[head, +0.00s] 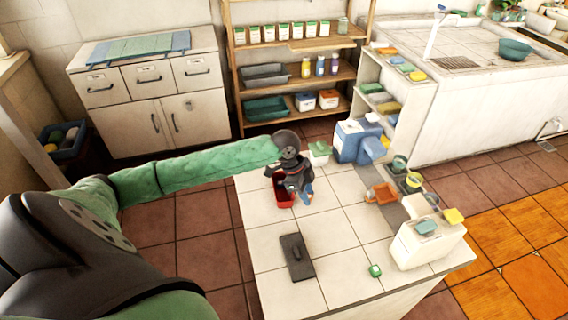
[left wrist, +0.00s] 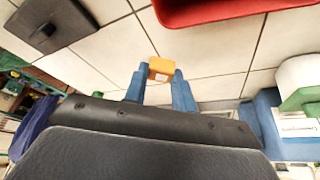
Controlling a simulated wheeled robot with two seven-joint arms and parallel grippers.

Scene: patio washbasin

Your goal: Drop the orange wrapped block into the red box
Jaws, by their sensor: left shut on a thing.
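My left gripper (left wrist: 160,82) is shut on the orange wrapped block (left wrist: 161,68), which shows between its blue fingertips in the left wrist view. The block has a small white label. In the head view my left gripper (head: 307,198) is over the tiled counter, just right of the red box (head: 284,193), and mostly hides the block. The red box is open and stands on the counter, partly covered by the gripper. Its edge also shows at the top of the left wrist view (left wrist: 215,14), apart from the block. My right gripper is not in view.
A dark flat lid (head: 296,257) lies in front on the counter (head: 335,240). A green-and-white box (head: 319,152) and blue-and-white containers (head: 352,141) stand behind. The counter's middle is clear.

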